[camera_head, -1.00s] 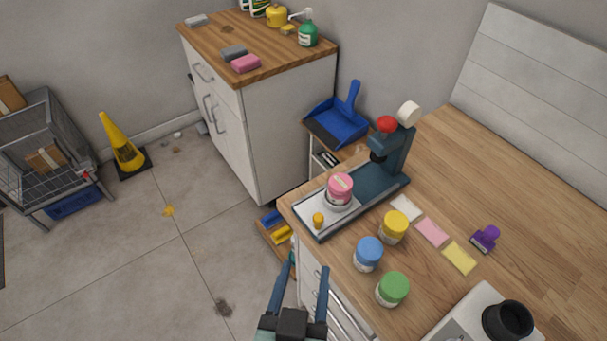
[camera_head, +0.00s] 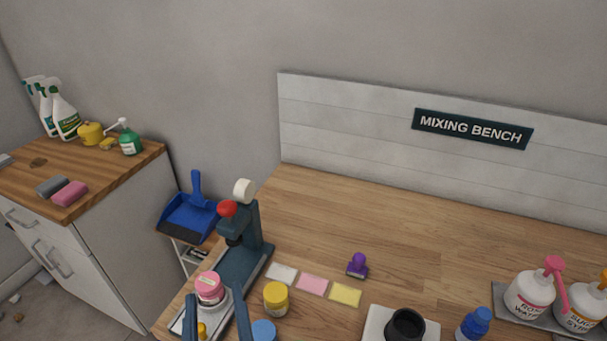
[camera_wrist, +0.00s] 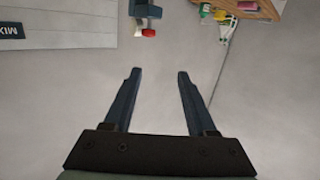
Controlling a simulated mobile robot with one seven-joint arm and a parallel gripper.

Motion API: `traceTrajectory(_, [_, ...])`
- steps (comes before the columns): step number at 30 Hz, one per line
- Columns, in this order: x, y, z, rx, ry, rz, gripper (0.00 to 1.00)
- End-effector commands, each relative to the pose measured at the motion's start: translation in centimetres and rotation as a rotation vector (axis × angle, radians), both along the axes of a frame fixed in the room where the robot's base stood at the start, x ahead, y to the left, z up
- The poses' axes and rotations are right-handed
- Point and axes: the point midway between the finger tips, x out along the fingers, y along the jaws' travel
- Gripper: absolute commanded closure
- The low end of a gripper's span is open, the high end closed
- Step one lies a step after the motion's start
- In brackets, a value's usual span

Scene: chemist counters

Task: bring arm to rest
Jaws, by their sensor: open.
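My gripper (camera_head: 214,308) is open and empty, at the bottom of the head view, in front of the near left end of the mixing bench (camera_head: 330,210). Its fingers overlap the pink-lidded jar (camera_head: 209,288) in the picture; I cannot tell the gap between them. In the wrist view my gripper (camera_wrist: 155,75) has its two fingers apart, with only plain grey wall between and beyond them. The dark press (camera_head: 243,240) with a red knob stands on the bench just beyond the jar.
Near the press are a yellow jar (camera_head: 276,298), a blue jar (camera_head: 263,332), coloured cards (camera_head: 312,284) and a purple stamp (camera_head: 358,265). Pump bottles (camera_head: 530,294) stand at right. A cabinet (camera_head: 110,245) with cleaning items and a blue dustpan (camera_head: 190,215) are at left.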

Motion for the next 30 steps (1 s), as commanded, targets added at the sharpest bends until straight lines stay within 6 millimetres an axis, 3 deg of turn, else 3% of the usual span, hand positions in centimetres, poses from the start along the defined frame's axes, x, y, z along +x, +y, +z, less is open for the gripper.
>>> traceTrajectory(1, [1.6, -0.7, 3.4, 0.015, -0.078, -0.027, 0.43])
traceTrajectory(3, [3.1, -1.7, 7.4, 0.036, -0.168, -0.06, 0.43])
traceTrajectory(9, [5.3, -4.9, 19.5, 0.093, -0.431, -0.149, 0.43])
traceTrajectory(15, [4.0, -8.3, 31.2, 0.146, -0.687, -0.226, 0.43])
traceTrajectory(18, [2.6, -9.7, 35.6, 0.166, -0.788, -0.256, 0.43])
traceTrajectory(21, [1.4, -10.5, 38.4, 0.18, -0.858, -0.273, 0.43])
traceTrajectory(24, [0.7, -11.0, 40.0, 0.188, -0.896, -0.283, 0.43])
traceTrajectory(30, [0.4, -11.2, 40.4, 0.191, -0.909, -0.286, 0.43])
